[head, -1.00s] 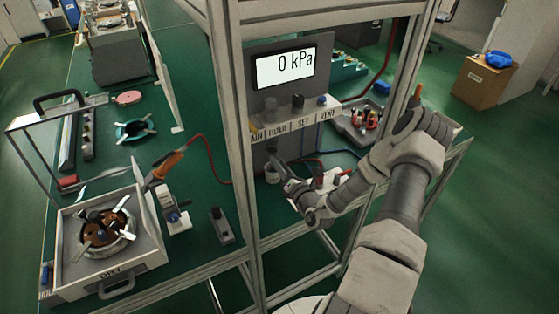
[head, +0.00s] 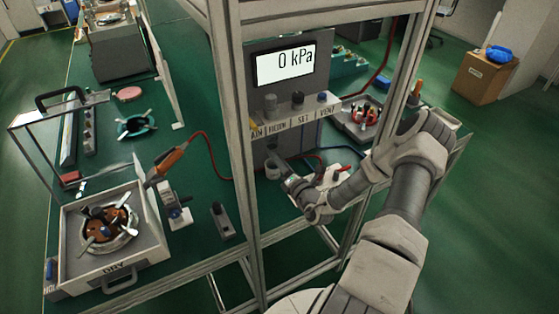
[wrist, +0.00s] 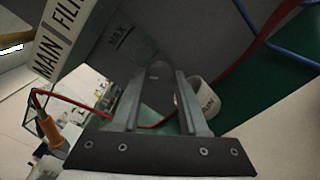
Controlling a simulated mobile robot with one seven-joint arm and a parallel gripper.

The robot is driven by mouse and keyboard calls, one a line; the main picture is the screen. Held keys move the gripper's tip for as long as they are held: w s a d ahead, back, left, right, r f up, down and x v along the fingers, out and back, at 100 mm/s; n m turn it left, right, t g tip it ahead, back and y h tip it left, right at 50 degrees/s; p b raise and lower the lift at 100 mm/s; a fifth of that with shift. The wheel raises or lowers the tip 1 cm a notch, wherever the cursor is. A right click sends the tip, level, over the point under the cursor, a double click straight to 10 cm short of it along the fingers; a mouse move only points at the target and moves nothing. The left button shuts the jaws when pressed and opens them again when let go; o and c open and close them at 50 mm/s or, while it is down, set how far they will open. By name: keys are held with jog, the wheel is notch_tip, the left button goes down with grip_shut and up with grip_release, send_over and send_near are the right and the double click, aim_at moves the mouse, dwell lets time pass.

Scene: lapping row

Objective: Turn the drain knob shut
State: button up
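The grey panel (head: 262,128) shows 0 kPa on its display (head: 285,65). My gripper (head: 277,163) is low at the panel's front, below the labelled strip. In the wrist view, my gripper's two fingers (wrist: 158,76) stand apart. A dark grey, round-ended piece (wrist: 159,88) lies in line with the gap between them. It may be the drain knob, but no label on it is readable. I cannot tell whether the fingers touch it. A small white cup (wrist: 208,98) stands just right of the fingers; it also shows in the head view (head: 272,171).
The strip (head: 290,123) with several knobs runs above my gripper. A frame post (head: 236,150) stands close at left. Red and blue hoses (head: 342,152) run at right. A box with a round dish (head: 120,272) sits at left; a tray (head: 355,130) is behind my arm.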

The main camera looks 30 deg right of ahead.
jog(key=o, duration=0.3)
jog(key=shift+s, duration=0.1)
jog(key=s, duration=1.7)
jog(key=shift+s+d, duration=0.15)
jog(key=shift+d, duration=0.15)
